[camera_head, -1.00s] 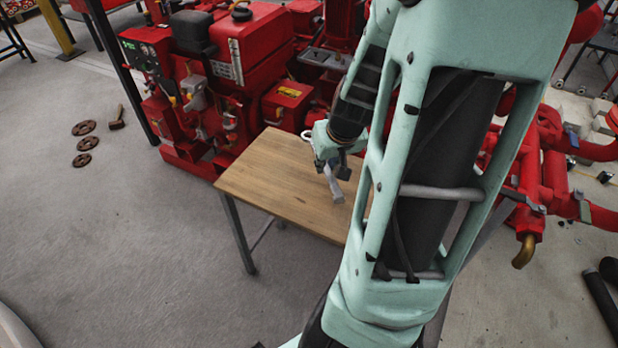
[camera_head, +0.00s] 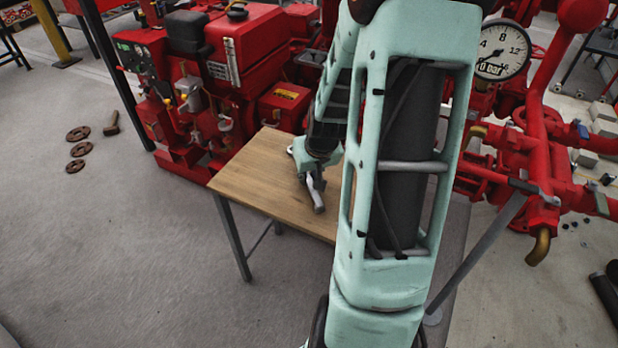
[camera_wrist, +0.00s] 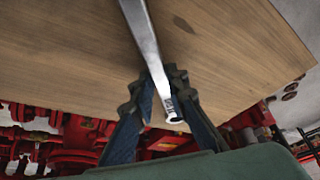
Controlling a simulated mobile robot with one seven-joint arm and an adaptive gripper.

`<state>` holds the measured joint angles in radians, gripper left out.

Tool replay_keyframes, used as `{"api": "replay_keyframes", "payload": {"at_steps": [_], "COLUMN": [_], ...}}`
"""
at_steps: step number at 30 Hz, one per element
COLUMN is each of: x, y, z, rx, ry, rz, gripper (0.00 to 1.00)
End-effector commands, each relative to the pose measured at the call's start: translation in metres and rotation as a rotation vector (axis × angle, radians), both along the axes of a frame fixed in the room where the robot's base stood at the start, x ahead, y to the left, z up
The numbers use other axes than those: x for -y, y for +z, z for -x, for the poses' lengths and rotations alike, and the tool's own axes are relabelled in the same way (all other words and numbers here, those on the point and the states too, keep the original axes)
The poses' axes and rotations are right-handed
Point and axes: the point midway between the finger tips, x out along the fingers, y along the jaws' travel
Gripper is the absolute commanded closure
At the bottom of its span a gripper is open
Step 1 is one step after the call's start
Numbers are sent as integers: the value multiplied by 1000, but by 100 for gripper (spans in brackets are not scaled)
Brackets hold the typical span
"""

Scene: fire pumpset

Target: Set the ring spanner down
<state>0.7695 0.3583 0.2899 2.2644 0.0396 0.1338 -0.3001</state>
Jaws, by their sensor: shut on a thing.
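The ring spanner (camera_head: 316,196) is a silver-grey bar over the wooden tabletop (camera_head: 255,180). In the wrist view the spanner (camera_wrist: 149,45) runs from the top edge down between the fingers, with one end at the finger roots. My gripper (camera_head: 312,178) is low over the tabletop. In the wrist view its dark fingers (camera_wrist: 160,82) are shut on the spanner. The spanner's far end is out of the wrist view. I cannot tell whether the spanner touches the wood.
The red pump engine (camera_head: 215,70) stands behind the table. Red pipes and a pressure gauge (camera_head: 501,50) are at the right. The tabletop's left part is clear.

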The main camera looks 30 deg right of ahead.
Motion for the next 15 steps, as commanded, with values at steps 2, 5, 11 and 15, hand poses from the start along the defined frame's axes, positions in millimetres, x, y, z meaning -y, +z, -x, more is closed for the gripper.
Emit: {"api": "replay_keyframes", "payload": {"at_steps": [2,5,11,15], "x": [1,1,0,0], "y": [2,2,-2,-2], "z": [-1,-1,0,0], "rx": [4,3,2,1], "ry": [0,0,0,0], "rz": [2,2,1,0], "gripper": [100,100,82,68]}}
